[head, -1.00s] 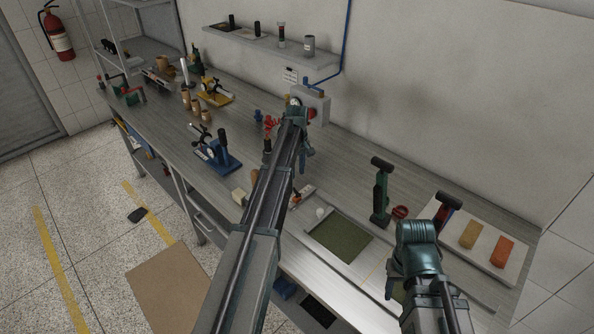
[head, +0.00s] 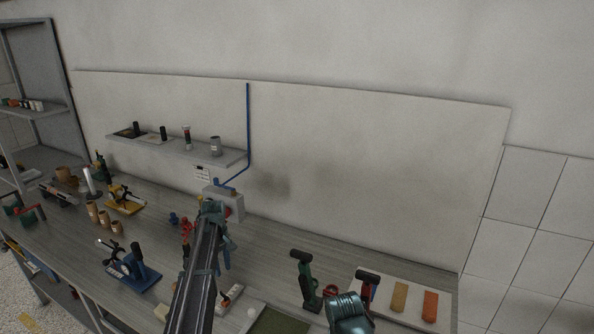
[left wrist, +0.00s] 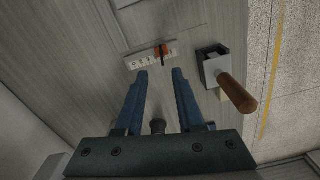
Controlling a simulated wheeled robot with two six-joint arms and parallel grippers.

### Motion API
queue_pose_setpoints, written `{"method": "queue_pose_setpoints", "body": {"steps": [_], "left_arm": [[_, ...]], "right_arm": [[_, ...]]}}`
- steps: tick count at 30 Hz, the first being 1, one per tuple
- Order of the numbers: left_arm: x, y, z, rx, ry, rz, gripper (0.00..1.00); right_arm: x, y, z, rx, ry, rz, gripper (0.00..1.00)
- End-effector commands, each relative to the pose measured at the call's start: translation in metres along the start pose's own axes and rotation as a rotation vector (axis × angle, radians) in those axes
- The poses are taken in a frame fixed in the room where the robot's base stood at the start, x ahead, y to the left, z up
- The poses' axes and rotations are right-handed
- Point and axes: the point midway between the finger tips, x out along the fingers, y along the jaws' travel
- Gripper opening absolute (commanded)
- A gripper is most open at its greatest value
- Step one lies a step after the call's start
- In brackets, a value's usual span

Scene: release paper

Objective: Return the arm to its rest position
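My left arm reaches over the grey workbench in the head view. Its gripper (head: 226,256) hangs from the arm's end, in front of a small grey wall box (head: 232,203). In the left wrist view the two blue fingers of the left gripper (left wrist: 161,74) are apart with nothing between them. They point toward a white strip with an orange and black part (left wrist: 156,54) on the bench. My right arm shows only as a dark green rounded link at the bottom of the head view, and its gripper is out of frame.
A blue-based fixture (head: 132,274) stands left of my left arm. A green-handled tool (head: 303,278) and a pale board (head: 444,315) with orange and tan blocks (head: 430,306) are right of it. A wall shelf (head: 180,151) runs behind. A wooden-handled tool (left wrist: 237,92) lies right of the fingers.

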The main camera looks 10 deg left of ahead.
Motion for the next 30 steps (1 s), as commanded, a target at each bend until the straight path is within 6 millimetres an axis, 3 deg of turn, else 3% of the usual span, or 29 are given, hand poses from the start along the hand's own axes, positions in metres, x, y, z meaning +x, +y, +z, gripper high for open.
{"method": "queue_pose_setpoints", "body": {"steps": [8,12,15,18,21,24,30], "left_arm": [[0.033,-0.013,0.186,0.5,0.008,-0.039,0.38],[0.048,-0.04,0.278,0.808,0.012,-0.066,0.38],[0.057,-0.064,0.329,1.005,0.014,-0.083,0.38],[0.064,-0.085,0.365,1.162,0.016,-0.098,0.38],[0.068,-0.101,0.387,1.271,0.017,-0.109,0.38],[0.069,-0.108,0.398,1.329,0.017,-0.115,0.38],[0.069,-0.108,0.4,1.348,0.016,-0.117,0.38]], "right_arm": [[0.033,-0.003,-0.002,-0.002,0.0,0.001,0.5],[0.049,-0.004,-0.003,-0.004,0.0,0.001,0.5],[0.058,-0.005,-0.003,-0.005,0.0,0.001,0.5],[0.065,-0.006,-0.004,-0.005,0.0,0.001,0.5],[0.069,-0.006,-0.004,-0.006,0.0,0.001,0.5],[0.07,-0.006,-0.004,-0.006,0.0,0.001,0.5],[0.07,-0.006,-0.004,-0.006,0.0,0.001,0.5]]}}
